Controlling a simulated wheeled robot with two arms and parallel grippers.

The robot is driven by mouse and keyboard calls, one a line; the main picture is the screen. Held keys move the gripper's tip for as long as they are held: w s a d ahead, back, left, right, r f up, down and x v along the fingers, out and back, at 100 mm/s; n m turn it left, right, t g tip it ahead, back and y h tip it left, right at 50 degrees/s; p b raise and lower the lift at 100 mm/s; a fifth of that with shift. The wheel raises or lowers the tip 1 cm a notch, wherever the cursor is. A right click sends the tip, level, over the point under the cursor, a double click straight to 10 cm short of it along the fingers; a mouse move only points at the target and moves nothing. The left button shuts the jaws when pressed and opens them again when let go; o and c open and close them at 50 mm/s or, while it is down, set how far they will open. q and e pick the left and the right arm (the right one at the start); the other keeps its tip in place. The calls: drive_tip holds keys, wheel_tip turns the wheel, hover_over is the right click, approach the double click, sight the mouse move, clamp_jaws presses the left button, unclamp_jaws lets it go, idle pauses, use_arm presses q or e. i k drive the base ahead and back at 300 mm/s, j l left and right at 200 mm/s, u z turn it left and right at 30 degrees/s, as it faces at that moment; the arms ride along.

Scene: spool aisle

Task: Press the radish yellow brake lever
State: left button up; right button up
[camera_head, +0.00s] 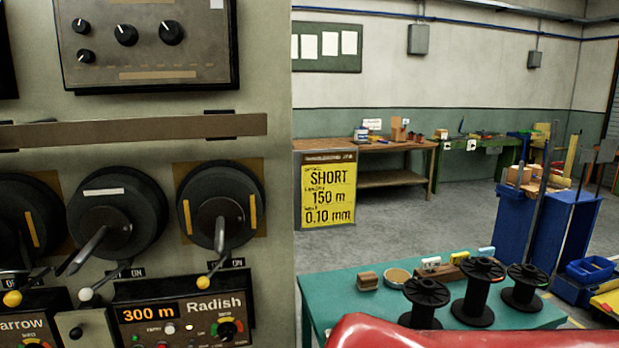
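The Radish panel (178,319) is at the lower left, with an orange display reading 300 m. Just above it, a small lever with a yellow ball (203,282) points down and to the left, next to an OFF/ON label. Above that is a round black spool hub (240,190) with yellow marks and a metal crank. Neither of my grippers shows in the head view, and nothing is seen touching the yellow lever.
A white-knobbed lever (86,295) and another yellow-knobbed lever (12,298) are to the left, the latter above a panel ending in "arrow". A teal table (335,290) with black spools stands at right.

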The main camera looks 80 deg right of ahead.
sight(202, 282)
drive_tip(key=z, duration=2.8)
